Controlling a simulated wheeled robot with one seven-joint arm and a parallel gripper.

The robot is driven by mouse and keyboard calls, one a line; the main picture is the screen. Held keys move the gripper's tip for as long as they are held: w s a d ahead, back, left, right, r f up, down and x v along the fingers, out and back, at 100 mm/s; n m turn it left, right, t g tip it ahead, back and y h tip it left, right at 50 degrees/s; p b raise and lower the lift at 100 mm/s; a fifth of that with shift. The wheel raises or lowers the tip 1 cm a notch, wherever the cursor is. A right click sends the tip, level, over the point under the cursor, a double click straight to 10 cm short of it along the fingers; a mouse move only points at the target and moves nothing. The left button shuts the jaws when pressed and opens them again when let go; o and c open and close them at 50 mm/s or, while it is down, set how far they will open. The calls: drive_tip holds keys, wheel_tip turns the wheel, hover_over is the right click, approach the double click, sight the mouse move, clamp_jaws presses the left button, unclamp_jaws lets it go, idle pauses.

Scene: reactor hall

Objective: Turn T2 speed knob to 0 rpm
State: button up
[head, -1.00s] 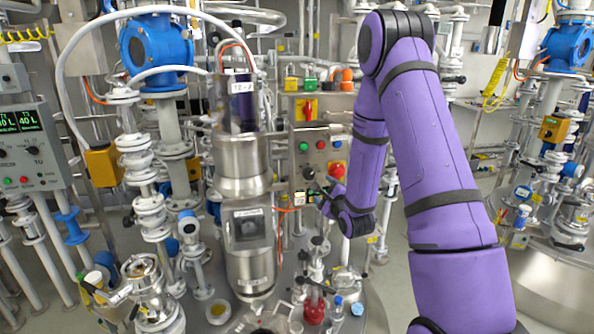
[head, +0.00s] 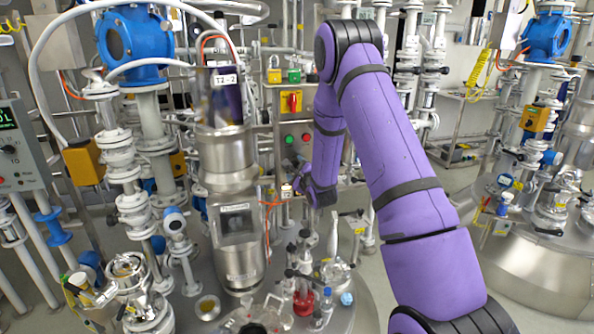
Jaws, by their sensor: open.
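The grey control box (head: 294,148) stands behind the T2-2 vessel (head: 224,160), with a green button (head: 289,138) and a red button (head: 305,137). A small dark knob (head: 290,164) shows low on the box, close to my gripper; its pointer and setting are too small to read. My gripper (head: 298,177) is open, just in front of the lower part of the box. My purple arm hides the right side of the box. I cannot tell whether the fingers touch the knob.
A red-and-yellow switch (head: 291,102) sits above the box. Glassware and a red-based flask (head: 304,303) stand on the vessel lid below my gripper. White piping and a blue valve (head: 133,45) fill the left. Open floor shows at right.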

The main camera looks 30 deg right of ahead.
drive_tip(key=shift+w, duration=0.1)
drive_tip(key=c, duration=0.9)
